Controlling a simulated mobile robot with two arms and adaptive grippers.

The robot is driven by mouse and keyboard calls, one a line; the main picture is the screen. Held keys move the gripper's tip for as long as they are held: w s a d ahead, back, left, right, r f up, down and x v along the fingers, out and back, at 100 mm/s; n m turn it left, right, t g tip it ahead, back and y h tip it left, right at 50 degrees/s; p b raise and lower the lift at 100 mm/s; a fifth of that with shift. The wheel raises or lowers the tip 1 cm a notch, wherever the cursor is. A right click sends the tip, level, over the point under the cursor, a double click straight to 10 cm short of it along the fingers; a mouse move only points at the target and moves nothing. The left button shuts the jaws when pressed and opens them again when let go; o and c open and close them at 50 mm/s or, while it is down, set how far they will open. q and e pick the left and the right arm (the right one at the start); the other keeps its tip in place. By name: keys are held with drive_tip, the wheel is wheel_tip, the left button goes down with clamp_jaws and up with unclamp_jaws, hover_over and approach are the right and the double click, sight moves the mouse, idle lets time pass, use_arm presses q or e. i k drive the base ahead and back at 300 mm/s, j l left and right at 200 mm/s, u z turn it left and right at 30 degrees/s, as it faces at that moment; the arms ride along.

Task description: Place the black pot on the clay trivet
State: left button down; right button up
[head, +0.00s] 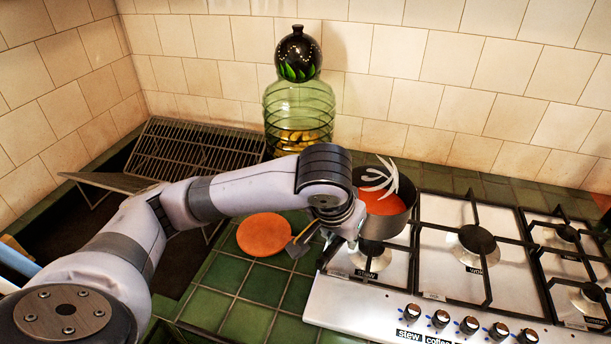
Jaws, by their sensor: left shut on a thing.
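The dark grey pot (398,224) is at the left end of the stove, over or just behind the burner labelled stew. It looks upright. Its inside shows orange-red, and a white, finger-like piece (377,179) sticks up at its rim. My left gripper (347,236) is at the pot's left side, shut on it; my wrist hides the exact grip. I cannot tell whether the pot touches the grate. The round orange clay trivet (264,233) lies flat and bare on green tiles, left of the pot and gripper. My right gripper is not in view.
The gas stove (440,262) has black grates and front knobs. A dark flat piece (298,246) shows between trivet and stove. A green glass jar (298,112) with a black round vase (298,55) stands behind. A wire rack (195,150) is at left. Front green tiles are clear.

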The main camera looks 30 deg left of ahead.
sight(242, 249)
drive_tip(key=l+u, duration=0.1)
drive_tip(key=u, duration=1.25)
drive_tip(key=i+l+u, duration=0.15)
drive_tip(key=l+u, duration=0.2)
